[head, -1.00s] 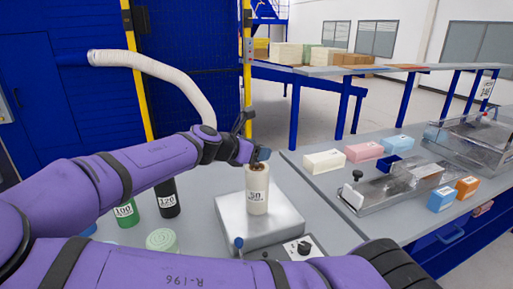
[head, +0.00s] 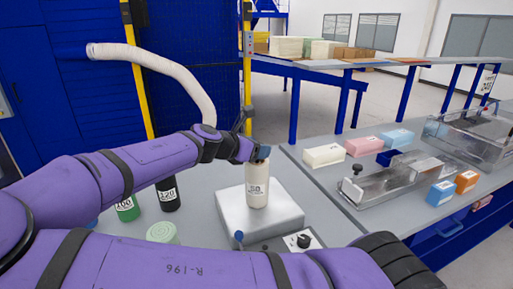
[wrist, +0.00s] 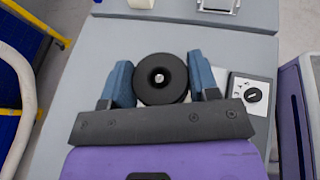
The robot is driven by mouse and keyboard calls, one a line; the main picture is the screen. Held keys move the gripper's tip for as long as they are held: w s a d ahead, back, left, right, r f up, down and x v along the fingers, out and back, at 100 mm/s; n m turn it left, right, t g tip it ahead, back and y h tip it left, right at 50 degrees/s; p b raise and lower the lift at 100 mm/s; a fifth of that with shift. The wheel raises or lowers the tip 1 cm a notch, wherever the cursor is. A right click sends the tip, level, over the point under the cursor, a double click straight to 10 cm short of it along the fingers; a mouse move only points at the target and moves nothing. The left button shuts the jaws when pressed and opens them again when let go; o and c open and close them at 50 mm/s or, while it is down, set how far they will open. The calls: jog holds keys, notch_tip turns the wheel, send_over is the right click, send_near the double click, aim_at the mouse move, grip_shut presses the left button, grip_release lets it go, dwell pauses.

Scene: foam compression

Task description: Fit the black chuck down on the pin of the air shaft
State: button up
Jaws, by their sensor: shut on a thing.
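A cream foam roll marked 50 (head: 256,190) stands upright on a pale square platform (head: 285,222) in the head view. My gripper (head: 262,154) is at the top of this roll. In the wrist view my gripper (wrist: 162,82) has its two blue fingers on either side of the round black chuck (wrist: 161,94) and is shut on it. A small silver pin end (wrist: 159,77) shows in the chuck's centre hole, so the chuck appears around the pin. The roll's top and the rest of the shaft are hidden. I cannot tell how far down the chuck sits.
A green roll marked 100 (head: 127,208), a black roll marked 120 (head: 167,194) and a pale green roll (head: 162,233) stand left of the platform. A knob box (head: 303,242) is in front. Foam blocks and a metal fixture (head: 385,185) lie on the right bench.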

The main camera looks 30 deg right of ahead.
jog(key=shift+f, duration=0.7)
jog(key=o, duration=1)
jog(key=shift+o, duration=0.2)
jog(key=shift+a+r, duration=0.1)
jog(key=shift+a, duration=0.05)
jog(key=a+r, duration=0.5)
jog(key=a, duration=0.1)
jog(key=shift+s+r, duration=0.25)
jog(key=shift+s, duration=0.15)
jog(key=shift+a, duration=0.1)
dwell(0.5)
